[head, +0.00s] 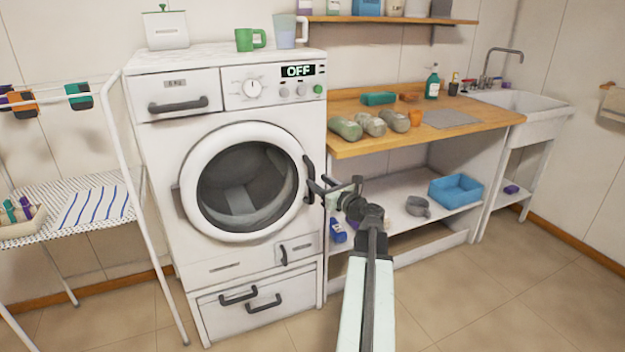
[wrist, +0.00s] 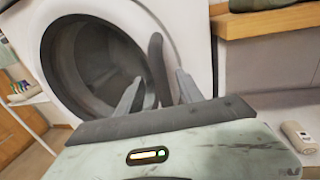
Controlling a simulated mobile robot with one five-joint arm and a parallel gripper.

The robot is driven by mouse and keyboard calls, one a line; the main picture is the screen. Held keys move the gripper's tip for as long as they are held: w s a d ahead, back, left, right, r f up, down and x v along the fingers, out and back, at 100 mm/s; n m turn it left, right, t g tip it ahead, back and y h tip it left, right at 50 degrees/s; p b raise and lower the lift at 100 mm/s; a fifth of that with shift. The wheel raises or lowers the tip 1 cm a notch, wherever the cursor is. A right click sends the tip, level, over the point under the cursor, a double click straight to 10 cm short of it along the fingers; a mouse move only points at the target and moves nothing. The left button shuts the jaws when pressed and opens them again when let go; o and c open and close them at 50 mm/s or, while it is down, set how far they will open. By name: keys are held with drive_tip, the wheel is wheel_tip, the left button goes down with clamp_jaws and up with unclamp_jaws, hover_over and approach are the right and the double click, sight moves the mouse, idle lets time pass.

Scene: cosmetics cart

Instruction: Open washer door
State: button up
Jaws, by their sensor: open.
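The white washer (head: 150,135) stands at the centre left with its display reading OFF. Its round door (head: 245,130) looks closed, with a white rim and dark glass. The dark curved door handle (head: 309,180) is on the door's right side. My gripper (head: 318,188) is open at the lower part of this handle. In the wrist view the handle (wrist: 157,65) rises between the two fingers of my gripper (wrist: 158,88), with the door glass (wrist: 95,65) behind it. I cannot tell whether a finger touches the handle.
A wooden counter (head: 465,135) with rolled towels (head: 345,127) is right of the washer. A shelf below holds a blue bin (head: 456,190). A drying rack (head: 130,165) stands close on the left. The floor (head: 470,290) in front is clear.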

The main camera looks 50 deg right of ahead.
sight(314, 178)
drive_tip(key=w, duration=0.4)
drive_tip(key=shift+w+d, duration=0.2)
drive_tip(key=shift+d, duration=0.2)
clamp_jaws()
drive_tip(key=shift+a, duration=0.1)
idle(0.9)
